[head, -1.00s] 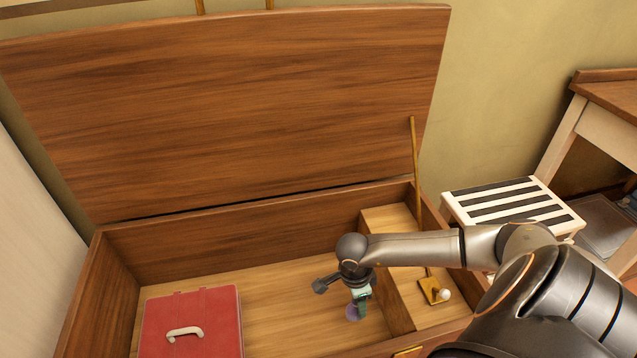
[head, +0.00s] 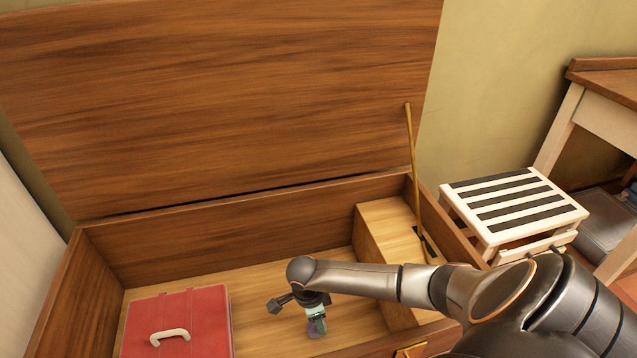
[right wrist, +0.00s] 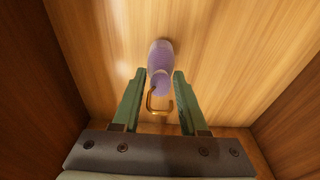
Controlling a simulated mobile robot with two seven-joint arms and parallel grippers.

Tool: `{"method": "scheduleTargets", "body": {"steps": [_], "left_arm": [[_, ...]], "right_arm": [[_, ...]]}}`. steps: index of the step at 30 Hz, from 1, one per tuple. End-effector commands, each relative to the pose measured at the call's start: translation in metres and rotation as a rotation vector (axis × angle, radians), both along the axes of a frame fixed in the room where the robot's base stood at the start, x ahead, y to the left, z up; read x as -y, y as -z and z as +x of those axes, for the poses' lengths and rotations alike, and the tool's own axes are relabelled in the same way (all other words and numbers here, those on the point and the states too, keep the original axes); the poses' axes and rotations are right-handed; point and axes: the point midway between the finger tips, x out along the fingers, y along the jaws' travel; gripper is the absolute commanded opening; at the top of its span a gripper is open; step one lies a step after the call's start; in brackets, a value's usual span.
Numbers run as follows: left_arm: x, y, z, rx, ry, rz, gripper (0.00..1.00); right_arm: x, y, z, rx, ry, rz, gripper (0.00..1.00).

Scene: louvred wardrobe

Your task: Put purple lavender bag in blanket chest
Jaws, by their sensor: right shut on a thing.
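The purple lavender bag (right wrist: 161,66) shows in the right wrist view with a gold-coloured loop, between the green fingers of my right gripper (right wrist: 158,80). In the head view my right gripper (head: 317,320) points down inside the open blanket chest (head: 190,232), shut on the bag. Only a small purple bit of the bag (head: 316,333) shows there, low over the chest's wooden floor. I cannot tell whether the bag touches the floor. My left gripper is not in view.
A red case (head: 180,318) with a pale handle sits in the chest's left part. A raised wooden compartment (head: 395,232) bounds the right side. The lid (head: 220,100) stands open, with a brass stay (head: 411,150). A striped step stool (head: 515,205) stands right of the chest.

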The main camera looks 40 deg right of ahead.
Motion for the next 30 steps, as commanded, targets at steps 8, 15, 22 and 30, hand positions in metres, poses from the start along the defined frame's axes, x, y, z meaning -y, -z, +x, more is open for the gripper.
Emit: {"method": "scheduleTargets", "body": {"steps": [8,15,22,30], "left_arm": [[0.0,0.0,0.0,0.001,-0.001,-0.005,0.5],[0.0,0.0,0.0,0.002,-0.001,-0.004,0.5],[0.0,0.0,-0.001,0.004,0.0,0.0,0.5],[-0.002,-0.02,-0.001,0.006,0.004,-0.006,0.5]], "right_arm": [[0.0,0.001,0.0,0.0,0.0,0.0,0.46],[0.0,0.001,0.0,0.0,0.0,0.0,0.73],[0.0,0.0,0.0,0.0,0.0,0.0,0.73],[-0.003,-0.034,0.003,0.003,-0.001,0.0,0.73]]}}
